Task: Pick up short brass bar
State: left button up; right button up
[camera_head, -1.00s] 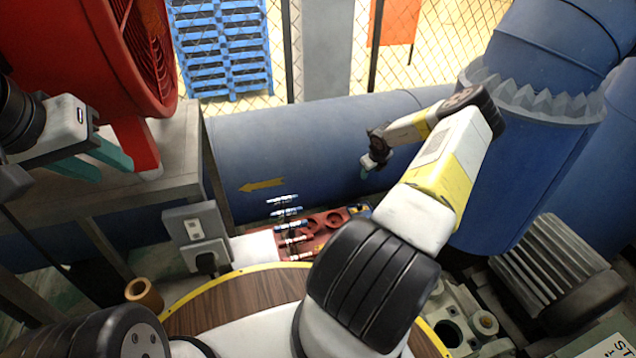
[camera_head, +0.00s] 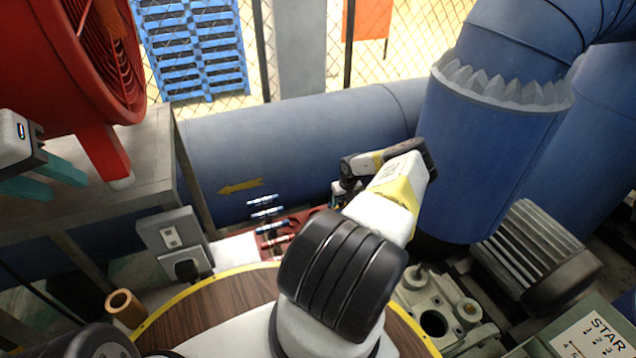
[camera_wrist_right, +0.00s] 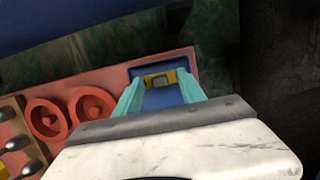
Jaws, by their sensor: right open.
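In the right wrist view, a small yellow, brass-like piece (camera_wrist_right: 170,76) with a grey part lies at the far end of a blue recess (camera_wrist_right: 165,98). I cannot tell for sure that it is the short brass bar. My right gripper (camera_wrist_right: 159,79) is open, its teal fingers on either side of the recess and the piece showing between their tips. Nothing is gripped. In the head view my right arm hides most of this spot. My left gripper (camera_head: 46,178) is open and empty at the left edge, by the grey bench.
A red tray (camera_wrist_right: 110,72) with red rings (camera_wrist_right: 92,104) lies left of the right gripper. A blue pipe (camera_head: 300,140) runs behind it. A motor (camera_head: 535,255) and grey machine block (camera_head: 440,310) stand at right. A brass-coloured tube (camera_head: 122,308) stands at lower left.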

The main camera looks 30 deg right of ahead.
grip_shut()
dwell(1.4)
